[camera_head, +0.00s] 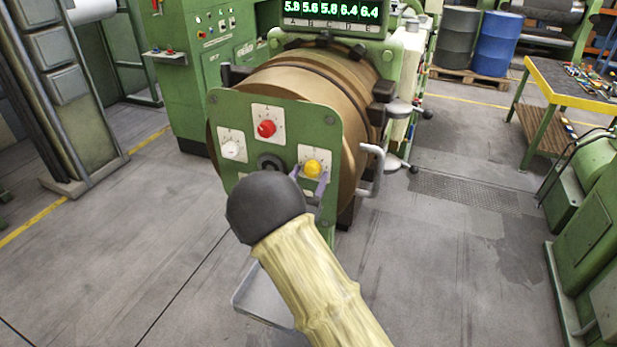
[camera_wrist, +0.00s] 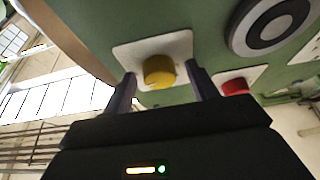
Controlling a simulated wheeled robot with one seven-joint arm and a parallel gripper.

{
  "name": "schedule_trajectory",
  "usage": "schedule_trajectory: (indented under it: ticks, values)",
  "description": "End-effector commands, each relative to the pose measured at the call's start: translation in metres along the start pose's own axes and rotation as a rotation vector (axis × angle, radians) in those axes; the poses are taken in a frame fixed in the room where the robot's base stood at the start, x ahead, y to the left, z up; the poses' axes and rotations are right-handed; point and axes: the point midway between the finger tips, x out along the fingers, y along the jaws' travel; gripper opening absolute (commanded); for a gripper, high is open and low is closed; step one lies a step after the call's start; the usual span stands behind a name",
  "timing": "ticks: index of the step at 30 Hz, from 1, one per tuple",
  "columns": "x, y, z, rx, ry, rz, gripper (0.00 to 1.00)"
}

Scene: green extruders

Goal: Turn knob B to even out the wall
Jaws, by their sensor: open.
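A green panel (camera_head: 278,105) on the front of the bronze drum carries a red knob (camera_head: 266,128), a white knob (camera_head: 232,149) and a yellow knob (camera_head: 313,168), each on a white plate. I cannot read which knob is B. My gripper (camera_head: 308,178) is open at the yellow knob. In the wrist view, the yellow knob (camera_wrist: 158,71) sits between the fingertips, with a gap on both sides. The display (camera_head: 331,11) reads 5.8, 5.6, 5.8, 6.4, 6.4 above letters A to E.
A dark round hub (camera_head: 269,162) sits mid-panel, partly near my arm. A grey bent handle (camera_head: 372,171) sticks out right of the panel. Blue (camera_head: 496,40) and dark (camera_head: 456,38) barrels and a yellow-edged table (camera_head: 570,85) stand at right. Floor around is open.

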Motion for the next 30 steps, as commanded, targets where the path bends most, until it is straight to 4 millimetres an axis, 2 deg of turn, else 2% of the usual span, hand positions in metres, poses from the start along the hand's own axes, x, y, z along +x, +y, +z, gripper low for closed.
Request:
schedule_trajectory:
  ticks: [2, 8, 20, 30]
  values:
    - [0.0001, 0.0004, 0.0001, 0.000, 0.000, 0.001, 0.54]
    - [0.0007, 0.0014, 0.0003, 0.000, 0.000, 0.003, 0.15]
    - [0.0006, 0.0015, 0.0001, -0.034, 0.001, -0.013, 0.14]
    - [0.0000, 0.0031, -0.0004, -0.202, 0.000, -0.084, 0.14]
